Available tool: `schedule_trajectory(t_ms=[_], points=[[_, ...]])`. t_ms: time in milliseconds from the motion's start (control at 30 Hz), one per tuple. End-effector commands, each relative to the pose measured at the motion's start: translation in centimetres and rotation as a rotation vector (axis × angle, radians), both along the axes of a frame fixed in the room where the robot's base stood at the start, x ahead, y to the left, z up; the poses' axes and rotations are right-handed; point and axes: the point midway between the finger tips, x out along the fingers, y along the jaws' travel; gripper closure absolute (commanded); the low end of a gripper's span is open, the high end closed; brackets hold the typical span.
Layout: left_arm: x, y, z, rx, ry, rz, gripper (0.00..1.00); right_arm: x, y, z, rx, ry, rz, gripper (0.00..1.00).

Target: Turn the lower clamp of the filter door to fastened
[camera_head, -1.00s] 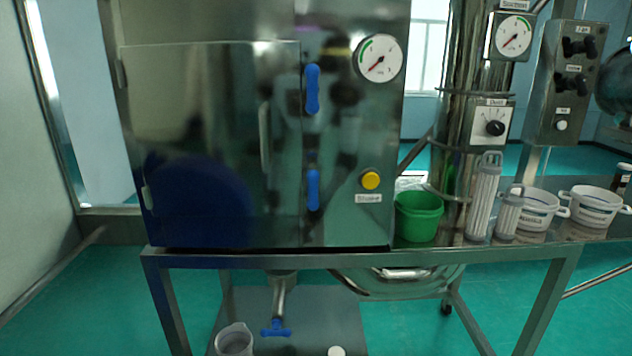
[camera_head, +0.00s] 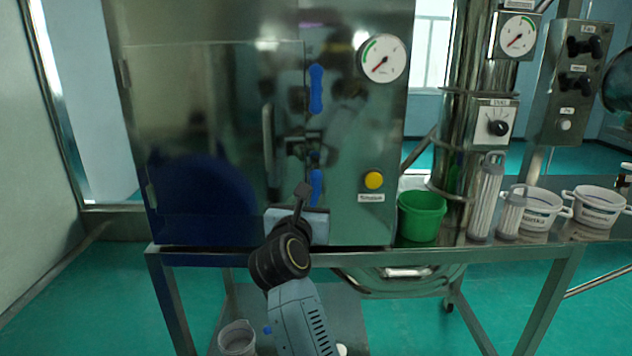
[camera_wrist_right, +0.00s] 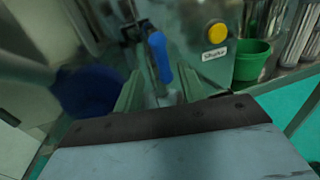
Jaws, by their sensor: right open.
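The steel filter door (camera_head: 210,110) stands closed on the cabinet front. The lower clamp (camera_head: 316,186) is a blue handle at the door's right edge, upright, its lower end hidden behind my right gripper. The upper clamp (camera_head: 316,88) is a like blue handle above it, also upright. In the right wrist view the lower clamp (camera_wrist_right: 160,58) lies between the two fingers of my right gripper (camera_wrist_right: 161,88), which is open; clear gaps show on both sides of the handle. Its fingertips are hard to make out in the head view. My left gripper is not in view.
A yellow button (camera_head: 374,180) and a pressure gauge (camera_head: 382,58) are right of the clamps. A green bucket (camera_head: 422,215), filter cartridges (camera_head: 486,200) and white pots (camera_head: 540,208) stand on the steel table (camera_head: 480,258) at right. A clear jug (camera_head: 237,340) is below.

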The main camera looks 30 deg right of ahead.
Motion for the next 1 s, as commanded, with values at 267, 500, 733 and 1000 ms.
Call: schedule_trajectory(t_ms=[267,500,733,1000], points=[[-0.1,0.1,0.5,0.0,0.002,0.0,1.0,4.5,-4.2,0.1,-0.006,0.002,-0.001,0.6],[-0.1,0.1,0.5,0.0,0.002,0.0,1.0,7.0,-6.4,0.0,-0.006,0.003,0.001,0.6],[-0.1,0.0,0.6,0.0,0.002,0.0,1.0,7.7,-7.1,0.0,-0.004,0.001,0.001,0.6],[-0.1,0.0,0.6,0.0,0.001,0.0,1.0,7.7,-7.1,0.0,-0.004,0.001,0.001,0.65]])
